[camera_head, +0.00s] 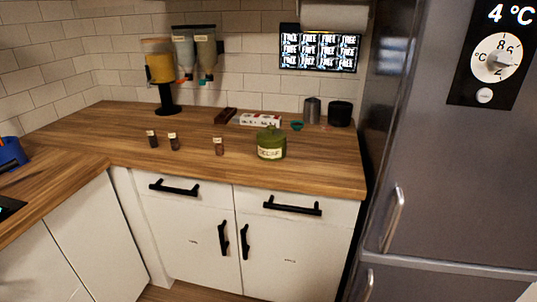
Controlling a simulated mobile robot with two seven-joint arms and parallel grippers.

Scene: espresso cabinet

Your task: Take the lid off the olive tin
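The olive tin (271,147) stands upright on the wooden counter, right of centre and near the front edge. It is squat and round, with a pale label on its front. Its olive lid (270,131) sits on top with a small raised part in the middle. Neither of my grippers shows in the head view, and nothing touches the tin.
Small dark jars (219,146) stand left of the tin. A white box (260,119), a grey canister (312,110) and a black canister (340,113) stand behind it. The wooden counter (315,168) is clear to its right. A tall fridge (450,180) bounds the right side.

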